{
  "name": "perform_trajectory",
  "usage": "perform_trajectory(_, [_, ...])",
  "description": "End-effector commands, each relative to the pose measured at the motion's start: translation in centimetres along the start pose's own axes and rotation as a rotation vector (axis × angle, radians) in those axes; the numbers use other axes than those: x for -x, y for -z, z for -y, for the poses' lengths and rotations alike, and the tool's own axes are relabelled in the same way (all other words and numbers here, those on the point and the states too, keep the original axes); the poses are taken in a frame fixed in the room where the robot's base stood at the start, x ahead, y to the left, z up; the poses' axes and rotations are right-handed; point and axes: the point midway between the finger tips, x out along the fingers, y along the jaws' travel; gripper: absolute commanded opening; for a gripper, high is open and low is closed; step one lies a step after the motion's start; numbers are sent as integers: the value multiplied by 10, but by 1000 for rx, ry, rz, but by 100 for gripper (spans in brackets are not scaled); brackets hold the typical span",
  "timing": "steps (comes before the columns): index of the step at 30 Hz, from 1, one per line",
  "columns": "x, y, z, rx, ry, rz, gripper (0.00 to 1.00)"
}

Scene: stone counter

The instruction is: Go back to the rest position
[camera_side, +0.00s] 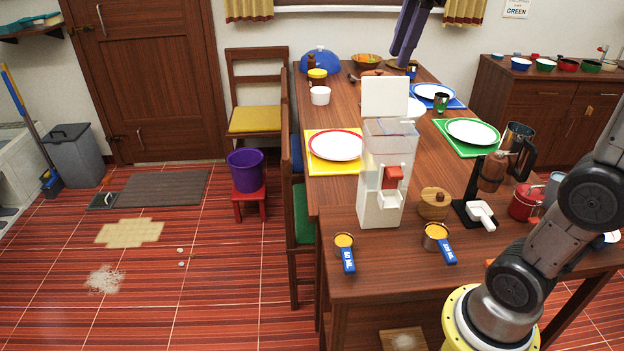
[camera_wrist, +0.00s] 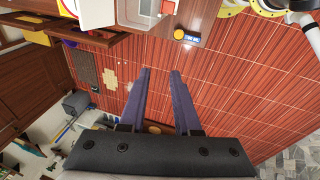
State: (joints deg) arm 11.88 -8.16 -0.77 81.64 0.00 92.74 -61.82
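My gripper (camera_side: 403,52) has purple fingers and hangs at the top of the side view, partly cut off by the frame edge.
The wooden table (camera_side: 350,275) holds a white dispenser (camera_side: 384,205), two measuring cups (camera_side: 344,241) (camera_side: 436,236), a wooden jar (camera_side: 434,203), a coffee maker (camera_side: 490,172), a red canister (camera_side: 524,203) and several plates. A chair (camera_side: 257,110) stands at the back.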

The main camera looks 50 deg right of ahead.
Motion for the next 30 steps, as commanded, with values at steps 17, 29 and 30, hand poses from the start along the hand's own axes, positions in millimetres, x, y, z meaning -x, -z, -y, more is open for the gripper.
perform_trajectory(17, [-118,-55,172,-520,-66,-184,31])
perform_trajectory(29, [-158,-56,177,-880,-59,-252,31])
perform_trajectory(30, [-158,-56,177,-883,-59,-251,31])
